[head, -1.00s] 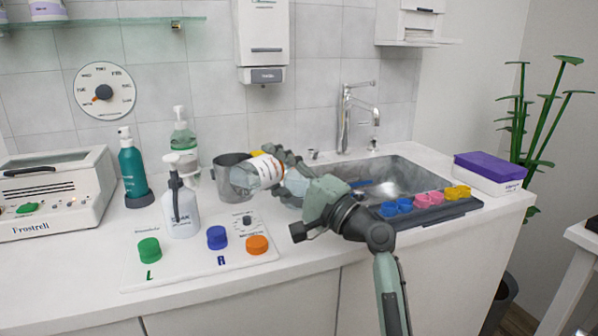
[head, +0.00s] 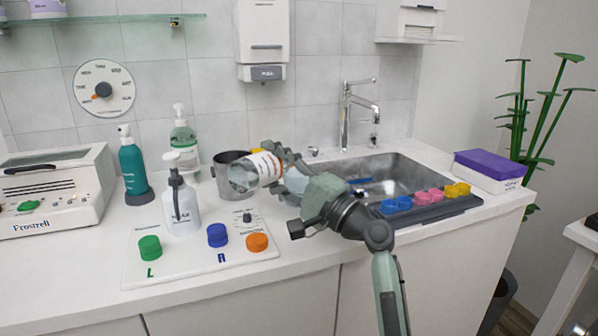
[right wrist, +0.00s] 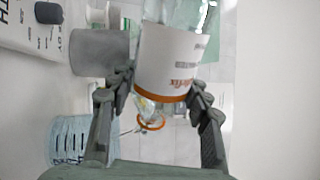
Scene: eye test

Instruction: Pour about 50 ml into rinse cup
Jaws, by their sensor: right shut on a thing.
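My right gripper (head: 281,170) is shut on a clear bottle (head: 243,176) with a white label and an orange band. The bottle lies nearly on its side, its left end slightly lower, in front of a grey metal cup (head: 236,196). In the right wrist view the gripper (right wrist: 155,98) holds the bottle (right wrist: 170,62) near the orange band; a narrow clear part and an orange ring show past it. The grey cup (right wrist: 98,52) is beyond. A clear bluish cup with dark marks (right wrist: 70,141) stands at lower left. I cannot tell which is the rinse cup. No stream is visible.
A white pump bottle (head: 181,208) and a panel with coloured knobs (head: 185,262) are left of the gripper. A teal bottle (head: 134,167) and soap bottle (head: 183,140) stand behind. The sink (head: 400,177) is right, with a dark tray (head: 436,212) along its front.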

